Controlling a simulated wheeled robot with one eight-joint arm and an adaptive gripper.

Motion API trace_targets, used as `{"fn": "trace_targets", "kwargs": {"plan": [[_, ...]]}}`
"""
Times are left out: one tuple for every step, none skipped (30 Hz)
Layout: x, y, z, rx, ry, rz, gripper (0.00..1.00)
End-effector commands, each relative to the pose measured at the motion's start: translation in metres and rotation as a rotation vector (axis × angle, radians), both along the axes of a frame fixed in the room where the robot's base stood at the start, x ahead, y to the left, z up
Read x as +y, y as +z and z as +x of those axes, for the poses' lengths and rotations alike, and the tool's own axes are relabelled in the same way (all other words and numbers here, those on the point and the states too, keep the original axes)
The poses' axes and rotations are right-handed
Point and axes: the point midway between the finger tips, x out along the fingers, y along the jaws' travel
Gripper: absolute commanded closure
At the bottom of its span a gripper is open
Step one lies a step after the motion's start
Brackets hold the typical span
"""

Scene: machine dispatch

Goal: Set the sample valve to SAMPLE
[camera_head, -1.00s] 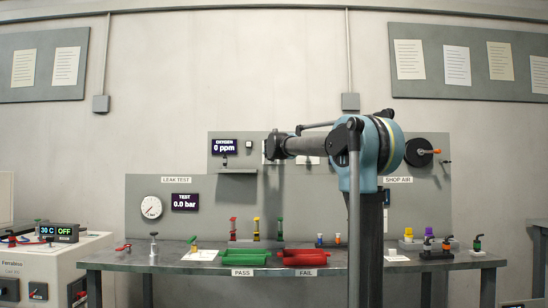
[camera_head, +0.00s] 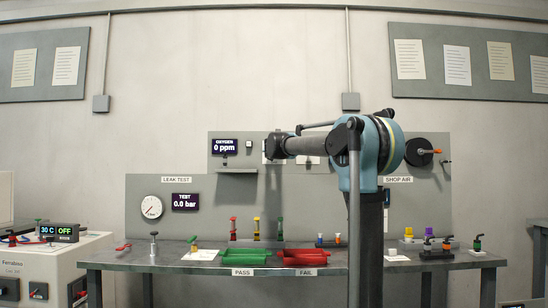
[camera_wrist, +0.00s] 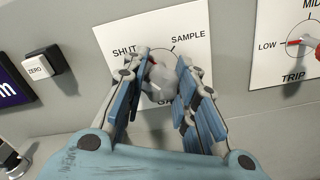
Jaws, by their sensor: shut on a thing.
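The sample valve is a grey knob (camera_wrist: 158,84) on a white plate (camera_wrist: 116,36) in the wrist view. The plate reads SHUT at upper left and SAMPLE at upper right; a third label below is mostly hidden by my fingers. A small red mark shows at the knob's upper left, on the SHUT side. My gripper (camera_wrist: 160,78) is shut on the knob, one blue finger on each side. In the head view my gripper (camera_head: 272,148) is at the back panel, to the right of the oxygen display (camera_head: 224,146), and hides the knob.
A ZERO button (camera_wrist: 38,66) is left of the plate. A TRIP dial plate (camera_wrist: 275,65) with a red pointer near LOW is close on the right. Below, the bench holds a green tray (camera_head: 243,258), a red tray (camera_head: 303,258) and several small fittings.

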Motion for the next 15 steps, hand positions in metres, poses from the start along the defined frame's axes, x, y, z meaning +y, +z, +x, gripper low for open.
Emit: {"fn": "trace_targets", "kwargs": {"plan": [[-0.0009, -0.0004, -0.0001, -0.001, -0.002, 0.034, 0.98], [-0.0009, -0.0004, -0.0001, -0.002, -0.002, 0.058, 0.98], [-0.001, -0.0005, -0.0002, -0.003, -0.002, 0.092, 0.98], [-0.001, -0.0005, -0.0001, -0.004, -0.002, 0.118, 0.98], [-0.0011, -0.0005, -0.0002, -0.005, -0.002, 0.146, 0.98], [-0.0011, -0.0005, -0.0002, -0.006, -0.002, 0.184, 0.98], [-0.0012, -0.0006, -0.0002, -0.007, -0.002, 0.212, 0.98], [-0.0012, -0.0006, -0.0002, -0.008, -0.002, 0.241, 0.98], [-0.0012, -0.0006, -0.0002, -0.009, -0.003, 0.28, 0.98], [-0.0013, -0.0007, -0.0002, -0.01, -0.003, 0.308, 0.98], [-0.0013, -0.0007, -0.0002, -0.011, -0.003, 0.336, 0.98], [-0.0014, -0.0008, -0.0002, -0.013, -0.003, 0.375, 0.98], [-0.0014, -0.0008, -0.0002, -0.014, -0.003, 0.404, 0.98], [-0.0015, -0.0008, -0.0004, -0.014, -0.003, 0.432, 0.98], [-0.0015, -0.001, -0.0004, -0.016, -0.003, 0.471, 0.98]]}}
